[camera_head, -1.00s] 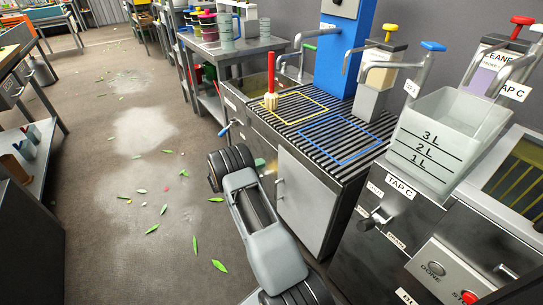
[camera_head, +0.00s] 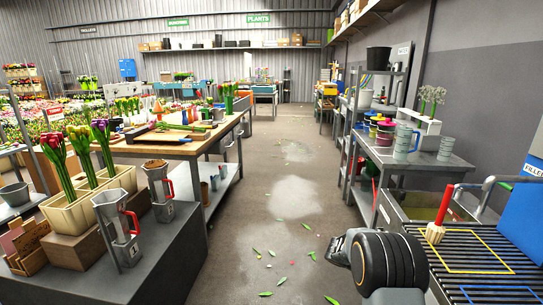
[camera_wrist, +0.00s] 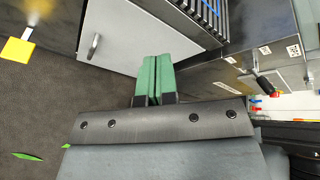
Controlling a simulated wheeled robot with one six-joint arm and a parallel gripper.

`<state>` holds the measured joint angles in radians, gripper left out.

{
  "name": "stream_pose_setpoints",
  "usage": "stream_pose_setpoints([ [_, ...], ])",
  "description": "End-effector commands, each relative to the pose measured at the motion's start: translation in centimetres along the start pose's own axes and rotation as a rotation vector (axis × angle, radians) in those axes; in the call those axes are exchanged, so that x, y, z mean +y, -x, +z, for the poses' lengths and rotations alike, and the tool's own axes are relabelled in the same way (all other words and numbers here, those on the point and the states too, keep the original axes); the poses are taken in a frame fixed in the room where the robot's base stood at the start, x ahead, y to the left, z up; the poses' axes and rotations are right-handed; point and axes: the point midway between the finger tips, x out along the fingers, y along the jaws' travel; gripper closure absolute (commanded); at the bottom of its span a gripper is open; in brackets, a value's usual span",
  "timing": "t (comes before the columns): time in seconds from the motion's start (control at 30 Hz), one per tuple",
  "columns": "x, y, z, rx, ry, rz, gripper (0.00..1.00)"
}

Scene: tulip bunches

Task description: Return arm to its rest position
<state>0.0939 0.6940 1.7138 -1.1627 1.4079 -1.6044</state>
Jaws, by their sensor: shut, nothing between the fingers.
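My gripper (camera_wrist: 153,82) shows in the wrist view with its two green fingers together and nothing between them. It hangs in front of a metal cabinet (camera_wrist: 150,30) with a handle, above the dark floor. In the head view my dark, rounded arm joint (camera_head: 388,262) is at the lower right, beside the slatted counter. The gripper's fingers are hidden in that view.
The slatted counter (camera_head: 490,252) on the right carries a red-handled brush (camera_head: 437,222). A steel table (camera_head: 415,160) with cups stands behind it. A work table (camera_head: 170,147) and tulip pots (camera_head: 85,215) are on the left. The aisle floor (camera_head: 290,195) between is open, with scattered leaves.

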Motion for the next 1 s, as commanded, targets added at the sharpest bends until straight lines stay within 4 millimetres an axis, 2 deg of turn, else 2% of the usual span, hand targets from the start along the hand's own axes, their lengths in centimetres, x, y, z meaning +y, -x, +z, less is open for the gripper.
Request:
stream_pose_setpoints([
  [0.03,-4.8,2.8,1.9,0.064,-0.148,0.056,1.0],
  [0.1,-8.7,5.4,2.2,0.169,-0.356,0.122,1.0],
  [0.3,-19.2,12.7,1.9,0.531,-0.946,0.244,1.0],
  [0.5,-27.7,19.4,0.7,0.955,-1.452,0.245,1.0],
  [0.6,-30.8,21.9,0.1,1.155,-1.64,0.204,1.0],
  [0.7,-33.0,23.8,-0.4,1.325,-1.775,0.149,1.0],
  [0.83,-34.8,25.4,-0.9,1.484,-1.884,0.08,1.0],
  [1.0,-35.7,26.3,-1.3,1.582,-1.943,0.027,1.0],
])
